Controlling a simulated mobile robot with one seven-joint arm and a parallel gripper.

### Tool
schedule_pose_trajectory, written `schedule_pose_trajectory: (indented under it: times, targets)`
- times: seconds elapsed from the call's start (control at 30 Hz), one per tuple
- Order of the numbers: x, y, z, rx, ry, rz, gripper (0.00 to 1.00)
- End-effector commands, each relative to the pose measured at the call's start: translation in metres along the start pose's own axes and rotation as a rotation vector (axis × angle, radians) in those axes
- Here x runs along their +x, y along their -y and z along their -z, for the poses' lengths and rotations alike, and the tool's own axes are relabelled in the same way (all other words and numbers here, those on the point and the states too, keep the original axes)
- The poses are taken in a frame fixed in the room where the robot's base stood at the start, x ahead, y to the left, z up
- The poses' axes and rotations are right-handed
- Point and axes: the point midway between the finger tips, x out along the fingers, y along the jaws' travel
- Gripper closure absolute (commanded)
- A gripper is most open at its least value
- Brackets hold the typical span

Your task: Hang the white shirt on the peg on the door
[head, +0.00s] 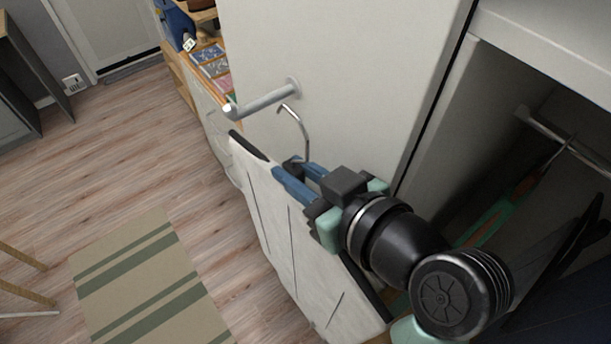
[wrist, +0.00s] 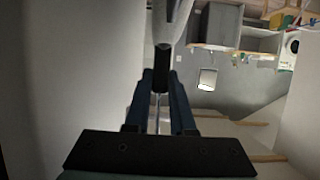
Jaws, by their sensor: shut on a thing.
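The white shirt (head: 282,232) hangs tilted on a dark hanger (head: 248,146) with a thin metal hook (head: 304,130). My gripper (head: 285,168) has its blue fingers shut on the hanger near the base of the hook. The hook rises above the fingers, with its curved tip close to the grey peg (head: 262,100) on the pale door (head: 350,60). I cannot tell whether hook and peg touch. In the wrist view the fingers (wrist: 160,98) close around the thin metal stem, and a dark hanger part (wrist: 162,62) shows beyond them.
An open wardrobe with a metal rail (head: 570,145) and hanging clothes is at the right, beside my arm.

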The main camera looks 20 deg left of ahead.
Motion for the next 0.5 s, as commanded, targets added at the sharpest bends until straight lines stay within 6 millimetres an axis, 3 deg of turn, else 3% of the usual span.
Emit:
schedule_pose_trajectory:
  times: [0.5]
  targets:
    - [0.038,0.000,0.017,-0.002,-0.002,0.000,1.00]
